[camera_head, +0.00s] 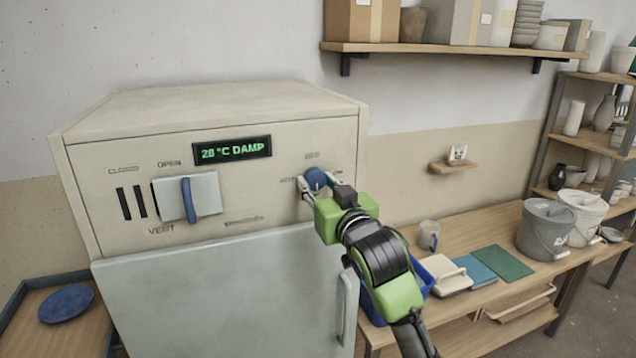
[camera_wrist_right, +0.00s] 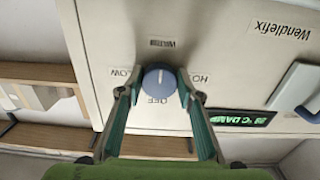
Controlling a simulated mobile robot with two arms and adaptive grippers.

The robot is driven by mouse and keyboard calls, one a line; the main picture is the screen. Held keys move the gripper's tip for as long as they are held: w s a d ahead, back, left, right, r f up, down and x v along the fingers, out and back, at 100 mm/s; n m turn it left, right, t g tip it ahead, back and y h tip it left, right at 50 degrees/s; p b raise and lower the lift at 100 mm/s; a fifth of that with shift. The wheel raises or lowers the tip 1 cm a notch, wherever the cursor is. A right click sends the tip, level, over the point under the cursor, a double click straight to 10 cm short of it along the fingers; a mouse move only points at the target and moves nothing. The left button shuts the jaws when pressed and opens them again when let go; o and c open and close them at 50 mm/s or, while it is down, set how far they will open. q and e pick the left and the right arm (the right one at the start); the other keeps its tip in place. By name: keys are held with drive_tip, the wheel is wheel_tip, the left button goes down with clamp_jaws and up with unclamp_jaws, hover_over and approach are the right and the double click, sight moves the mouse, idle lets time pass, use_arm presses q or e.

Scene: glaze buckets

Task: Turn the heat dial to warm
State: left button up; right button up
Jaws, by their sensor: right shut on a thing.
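The heat dial (camera_head: 316,178) is a round blue knob on the right of the beige cabinet's front panel. In the right wrist view the dial (camera_wrist_right: 158,82) sits between the two fingers of my right gripper (camera_wrist_right: 160,90), which is shut on it. That view is turned over, with OFF below the dial, LOW to the left, HOT to the right and a blurred label above. A pale mark on the dial runs roughly upright there; I cannot tell which end points. In the head view my right gripper (camera_head: 318,186) partly covers the dial. My left gripper is out of view.
The cabinet has a vent slider (camera_head: 188,199) and a green display (camera_head: 232,150) reading 28 °C DAMP. A wooden bench (camera_head: 455,235) stands right, with a blue tray (camera_head: 428,280), a grey bucket (camera_head: 545,230) and a mug (camera_head: 428,235). A loaded shelf (camera_head: 450,48) hangs above.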

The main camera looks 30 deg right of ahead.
drive_tip(key=shift+f, duration=0.15)
drive_tip(key=o, duration=1.1)
drive_tip(key=shift+c, duration=0.2)
drive_tip(key=shift+o, duration=0.2)
drive_tip(key=v, duration=0.7)
drive_tip(key=shift+s, duration=0.3)
